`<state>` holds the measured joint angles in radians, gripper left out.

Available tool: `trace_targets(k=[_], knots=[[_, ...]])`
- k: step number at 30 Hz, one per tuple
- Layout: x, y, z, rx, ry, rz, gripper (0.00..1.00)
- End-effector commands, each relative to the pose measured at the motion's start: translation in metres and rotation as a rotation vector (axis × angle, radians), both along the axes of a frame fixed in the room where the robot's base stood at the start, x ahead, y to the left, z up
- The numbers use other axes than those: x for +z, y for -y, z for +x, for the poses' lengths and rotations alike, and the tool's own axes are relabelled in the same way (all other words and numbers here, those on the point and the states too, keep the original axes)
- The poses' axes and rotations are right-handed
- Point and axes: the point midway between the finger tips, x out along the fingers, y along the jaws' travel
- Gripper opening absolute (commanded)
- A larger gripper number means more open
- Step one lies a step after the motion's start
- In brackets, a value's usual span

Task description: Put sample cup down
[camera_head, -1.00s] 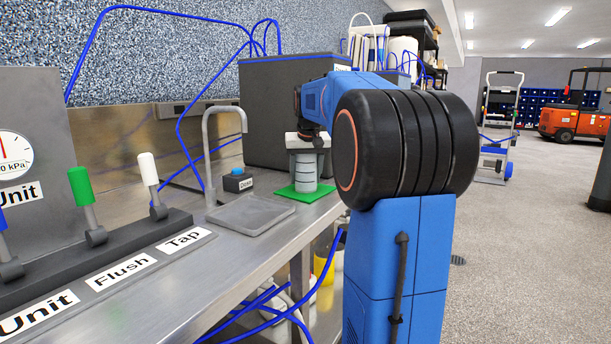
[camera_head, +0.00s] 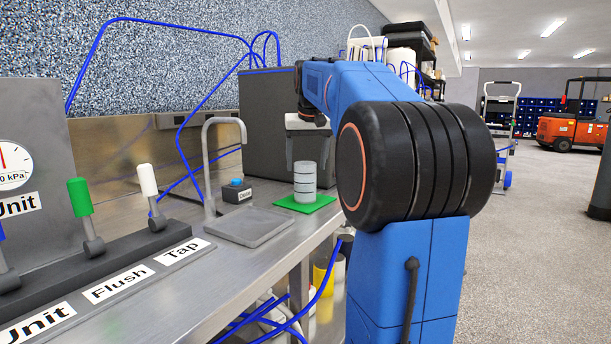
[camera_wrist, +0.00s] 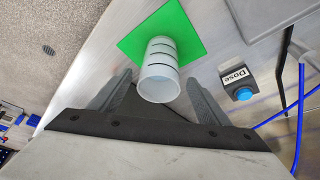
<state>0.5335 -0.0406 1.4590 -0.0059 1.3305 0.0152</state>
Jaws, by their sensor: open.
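The sample cup (camera_head: 305,181) is a pale, translucent cylinder with dark rings. It stands upright on the green mat (camera_head: 326,201) on the steel bench. My gripper (camera_head: 304,157) is above the cup in the head view, with its fingers around or just over the cup's top. In the wrist view, the cup (camera_wrist: 160,72) shows its open, empty mouth, and the green mat (camera_wrist: 188,22) lies under its base. The fingers of my gripper (camera_wrist: 158,92) are spread wide on both sides, apart from the cup.
A Dose box with a blue button (camera_head: 236,191) stands left of the mat. A curved tap (camera_head: 209,165) rises over a shallow tray (camera_head: 250,226). A large dark box (camera_head: 262,115) stands behind. Blue tubing crosses the wall. The bench's front edge is close to the mat.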

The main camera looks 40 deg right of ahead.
Motion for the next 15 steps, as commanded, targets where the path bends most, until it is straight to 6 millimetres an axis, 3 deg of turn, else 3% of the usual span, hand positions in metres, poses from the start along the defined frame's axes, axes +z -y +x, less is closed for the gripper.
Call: trace_targets(k=[6,15], knots=[[0.022,-0.005,-0.007,0.0,0.002,-0.001,0.7],[0.026,-0.006,-0.009,0.0,0.0,0.0,0.7]])
